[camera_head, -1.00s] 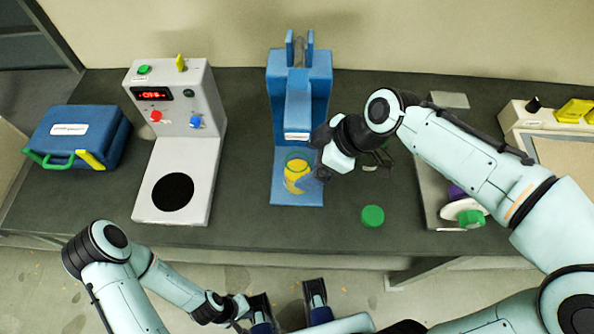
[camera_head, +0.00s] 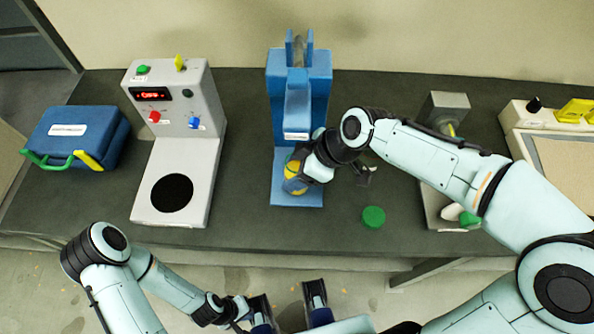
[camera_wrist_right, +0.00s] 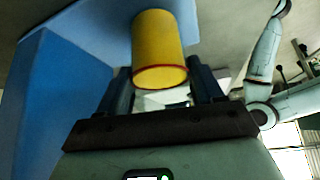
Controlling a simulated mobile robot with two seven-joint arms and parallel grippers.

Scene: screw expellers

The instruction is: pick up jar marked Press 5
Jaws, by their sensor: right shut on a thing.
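A jar with yellow contents (camera_head: 290,186) stands on the base of the blue press (camera_head: 297,95), mostly hidden by my right gripper in the head view. The right wrist view shows the yellow jar (camera_wrist_right: 160,52) with a red rim between the two dark fingers. My right gripper (camera_head: 298,180) is shut on this jar, which is still at the press base. The label on the press is too small to read. My left gripper (camera_head: 288,302) is open and empty in front of the table, its two fingers wide apart.
A green lid (camera_head: 373,217) lies on the dark table right of the press. A grey device with a red display (camera_head: 152,94) stands left, beside a blue case (camera_head: 75,137). A grey stand with a green-topped item (camera_head: 469,219) is partly behind my right arm.

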